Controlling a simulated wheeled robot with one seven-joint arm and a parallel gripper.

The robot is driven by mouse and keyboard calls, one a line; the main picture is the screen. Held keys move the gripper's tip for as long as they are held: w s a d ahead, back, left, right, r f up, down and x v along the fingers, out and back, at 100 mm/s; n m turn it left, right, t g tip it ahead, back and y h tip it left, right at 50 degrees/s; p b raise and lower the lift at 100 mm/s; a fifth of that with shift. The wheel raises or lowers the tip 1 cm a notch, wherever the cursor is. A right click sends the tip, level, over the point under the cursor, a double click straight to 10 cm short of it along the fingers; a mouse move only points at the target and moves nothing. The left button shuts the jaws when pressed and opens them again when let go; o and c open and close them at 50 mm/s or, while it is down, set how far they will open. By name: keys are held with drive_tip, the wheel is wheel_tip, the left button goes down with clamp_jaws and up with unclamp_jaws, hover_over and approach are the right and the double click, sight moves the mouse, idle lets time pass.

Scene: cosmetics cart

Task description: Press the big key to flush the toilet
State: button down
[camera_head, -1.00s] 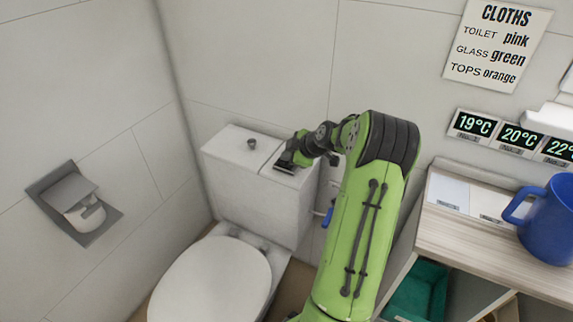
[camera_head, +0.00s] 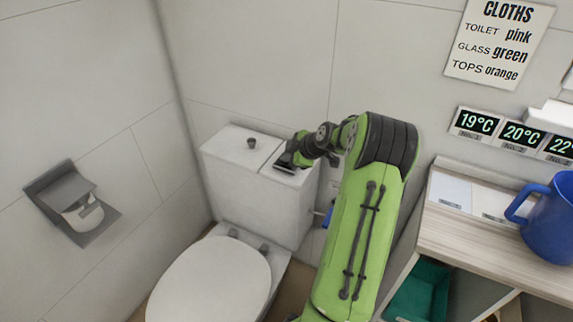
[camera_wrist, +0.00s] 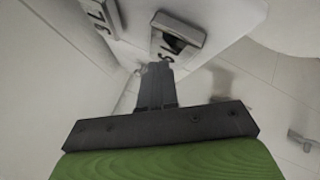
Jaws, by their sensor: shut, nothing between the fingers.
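The white toilet cistern (camera_head: 230,160) stands against the back wall, with the closed white toilet lid (camera_head: 210,285) below it. On the right part of the cistern top is a flush key (camera_head: 284,168), mostly hidden by my gripper (camera_head: 288,160) in the head view. In the wrist view, a grey-framed key (camera_wrist: 180,28) shows beside a dark marking like "6" and another marking near "3L". My gripper is shut and empty, its fingertips (camera_wrist: 157,70) close to the key's edge; I cannot tell if they touch.
A paper holder (camera_head: 72,203) is on the left wall. A wooden cart (camera_head: 470,238) with a blue mug (camera_head: 550,222) is at the right.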

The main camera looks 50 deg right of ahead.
drive_tip(key=shift+f+b, duration=0.95)
drive_tip(key=shift+f, duration=0.05)
idle(0.6)
drive_tip(key=shift+r, duration=0.1)
drive_tip(key=shift+r+p, duration=0.8)
drive_tip(key=shift+r, duration=0.5)
drive_tip(key=shift+r+p, duration=1.5)
drive_tip(key=shift+r, duration=1.1)
drive_tip(key=shift+f, duration=0.1)
